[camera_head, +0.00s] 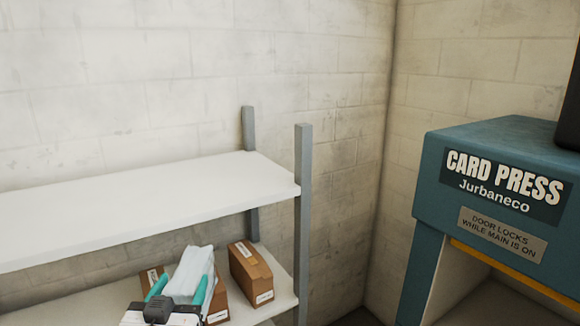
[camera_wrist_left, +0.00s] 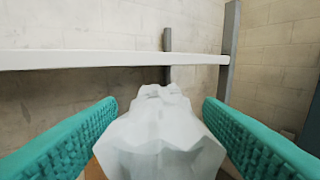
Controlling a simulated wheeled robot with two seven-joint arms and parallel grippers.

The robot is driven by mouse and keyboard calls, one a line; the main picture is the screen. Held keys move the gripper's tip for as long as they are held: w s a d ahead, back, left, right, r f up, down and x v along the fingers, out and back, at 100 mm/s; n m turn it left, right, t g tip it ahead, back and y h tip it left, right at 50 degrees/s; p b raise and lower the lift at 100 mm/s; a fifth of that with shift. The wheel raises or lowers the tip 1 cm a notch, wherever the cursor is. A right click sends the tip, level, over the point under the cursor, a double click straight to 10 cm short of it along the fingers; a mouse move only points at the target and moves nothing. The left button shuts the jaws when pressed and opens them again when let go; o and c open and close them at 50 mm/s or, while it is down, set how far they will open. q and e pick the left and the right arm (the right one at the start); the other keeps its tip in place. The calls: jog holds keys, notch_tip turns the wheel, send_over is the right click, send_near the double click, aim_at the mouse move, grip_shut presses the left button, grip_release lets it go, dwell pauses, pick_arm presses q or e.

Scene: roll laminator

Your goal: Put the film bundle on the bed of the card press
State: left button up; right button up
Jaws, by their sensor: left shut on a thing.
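The film bundle (camera_head: 192,268) is a pale, crumpled white pack at the lower shelf of the rack. It also fills the middle of the left wrist view (camera_wrist_left: 160,130). My left gripper (camera_head: 183,284) is shut on it, with a teal finger on each side. Whether the bundle touches the shelf or a box behind it, I cannot tell. The card press (camera_head: 440,200) is a blue-green machine at the right, marked "CARD PRESS Jurbaneco". Its bed is not clearly visible. My right gripper is not in view.
An empty white upper shelf (camera_head: 150,200) hangs above the gripper. A grey post (camera_head: 303,210) stands right of it. A plate on the press reads "DOOR LOCKS WHILE MAIN IS ON".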

pick_arm(q)
jog(key=s+f, duration=1.3)
jog(key=shift+s+f, duration=0.3)
